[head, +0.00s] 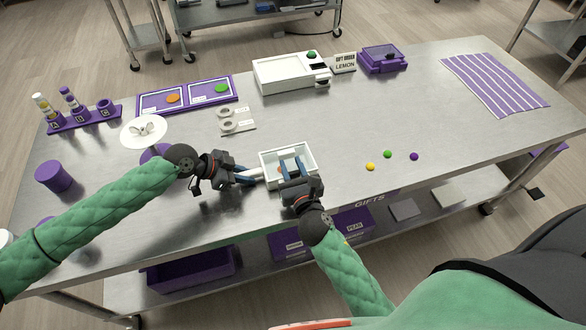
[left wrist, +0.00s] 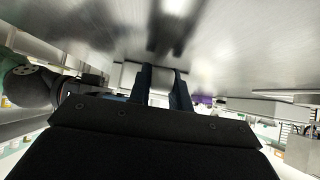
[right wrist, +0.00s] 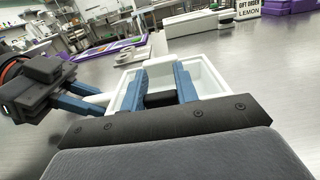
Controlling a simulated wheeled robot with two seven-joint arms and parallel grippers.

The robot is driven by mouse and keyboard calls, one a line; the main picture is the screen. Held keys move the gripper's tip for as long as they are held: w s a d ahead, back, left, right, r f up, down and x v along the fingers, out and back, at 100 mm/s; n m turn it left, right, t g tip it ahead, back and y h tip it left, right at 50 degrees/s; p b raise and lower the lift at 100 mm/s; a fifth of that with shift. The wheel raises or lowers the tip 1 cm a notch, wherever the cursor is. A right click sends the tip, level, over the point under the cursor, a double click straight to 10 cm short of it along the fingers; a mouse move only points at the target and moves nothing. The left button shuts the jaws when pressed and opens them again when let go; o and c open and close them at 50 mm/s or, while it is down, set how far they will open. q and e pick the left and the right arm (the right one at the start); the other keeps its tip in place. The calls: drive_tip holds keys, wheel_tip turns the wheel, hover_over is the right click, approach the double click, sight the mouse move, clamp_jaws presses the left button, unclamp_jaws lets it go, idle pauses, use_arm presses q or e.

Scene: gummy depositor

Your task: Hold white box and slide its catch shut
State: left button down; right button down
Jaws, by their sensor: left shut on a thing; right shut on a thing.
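The box (right wrist: 205,78) also shows in the right wrist view.
Yellow, green and purple balls (head: 388,155) lie right of the box. A white machine (head: 285,72) and a purple device (head: 381,59) stand behind. White ring-holed pieces (head: 236,120), a purple board (head: 160,99) and a purple cup (head: 53,177) are left.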

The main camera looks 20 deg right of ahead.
drive_tip(key=shift+w, duration=0.55)
use_arm(q)
drive_tip(key=shift+s, duration=0.1)
use_arm(e)
drive_tip(key=c, duration=1)
unclamp_jaws()
drive_tip(key=shift+c, duration=0.2)
drive_tip(key=shift+s, duration=6.05)
